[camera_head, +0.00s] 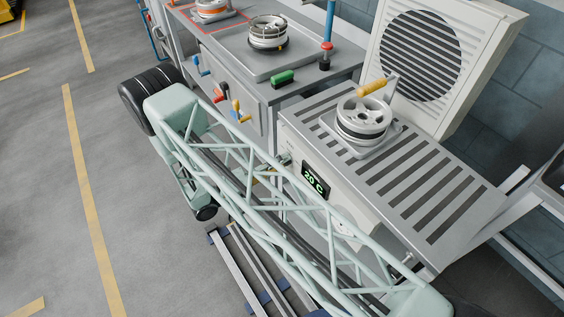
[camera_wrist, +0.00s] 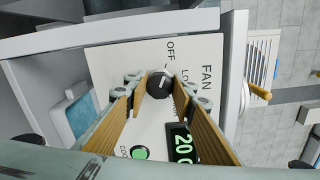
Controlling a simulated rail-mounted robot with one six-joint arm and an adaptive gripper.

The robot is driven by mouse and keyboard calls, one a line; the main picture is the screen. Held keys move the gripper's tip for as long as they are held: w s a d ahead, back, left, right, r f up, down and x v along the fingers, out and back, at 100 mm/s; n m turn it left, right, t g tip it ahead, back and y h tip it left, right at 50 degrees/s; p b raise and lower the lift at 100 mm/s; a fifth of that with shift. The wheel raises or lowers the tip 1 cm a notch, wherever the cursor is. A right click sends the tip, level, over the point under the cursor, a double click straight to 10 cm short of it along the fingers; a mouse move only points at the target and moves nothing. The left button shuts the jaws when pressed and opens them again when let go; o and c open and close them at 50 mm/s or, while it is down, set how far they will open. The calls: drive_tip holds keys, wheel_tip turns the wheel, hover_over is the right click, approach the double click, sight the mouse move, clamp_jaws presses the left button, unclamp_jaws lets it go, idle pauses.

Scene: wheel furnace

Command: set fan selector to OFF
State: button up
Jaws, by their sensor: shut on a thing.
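The fan selector (camera_wrist: 158,86) is a dark round knob with a light pointer mark on a white panel (camera_wrist: 110,70) in the wrist view. The pointer slants up and right, roughly between the OFF and LO labels; its exact setting is hard to tell. My gripper (camera_wrist: 161,82) has its two wood-coloured fingers on either side of the knob, shut on it. In the head view my pale green lattice arm crosses in front of the panel and largely hides the gripper and the knob.
A "20 C" display (camera_head: 315,182) and a green button (camera_wrist: 140,153) sit beside the knob. Above the panel, a slatted grey top (camera_head: 430,190) holds a wheel (camera_head: 363,117). A large fan unit (camera_head: 430,60) stands behind.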

idle(0.4)
drive_tip(key=o, duration=0.8)
drive_tip(key=shift+o, duration=0.2)
drive_tip(key=shift+a, duration=0.1)
drive_tip(key=v, duration=1.2)
drive_tip(key=shift+r, duration=0.1)
